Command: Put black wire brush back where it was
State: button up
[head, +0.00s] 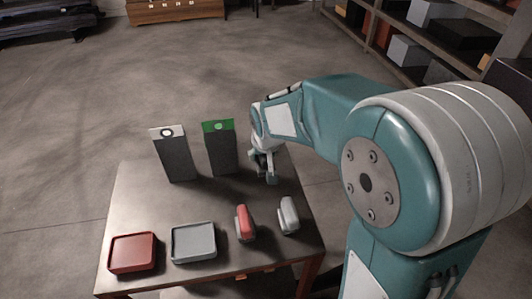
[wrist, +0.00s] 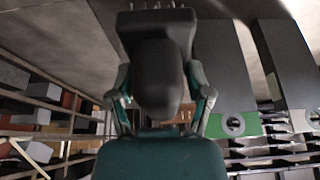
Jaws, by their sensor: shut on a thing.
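The black wire brush (wrist: 157,70) shows in the wrist view between the two fingers of my gripper (wrist: 162,98), with short thin bristles at its top edge. My gripper is shut on it. In the head view my gripper (head: 264,168) hangs over the back right part of the table (head: 200,262), just right of the green-topped dark box (head: 220,153). The brush cannot be clearly made out in the head view.
A white-topped dark box (head: 176,158) stands left of the green-topped one. A red tray (head: 132,253), a grey tray (head: 194,242), a red brush-like object (head: 244,223) and a grey one (head: 288,216) line the front. Shelves (head: 420,40) stand at the back right.

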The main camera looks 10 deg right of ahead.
jog(key=w+d+f, duration=0.1)
jog(key=w+f, duration=0.2)
jog(key=w, duration=0.1)
jog(key=w+d+f, duration=0.2)
jog(key=w+f, duration=0.1)
jog(key=w, duration=0.1)
jog(key=w+d+f, duration=0.1)
jog(key=w+f, duration=0.2)
jog(key=w, duration=0.1)
jog(key=shift+w+d, duration=0.15)
jog(key=shift+w, duration=0.05)
jog(key=shift+w+d+f, duration=0.1)
jog(key=shift+w+f, duration=0.25)
notch_tip(320, 180, down, 3)
jog(key=shift+w+f, duration=0.1)
jog(key=shift+c, duration=0.6)
jog(key=o, duration=1.2)
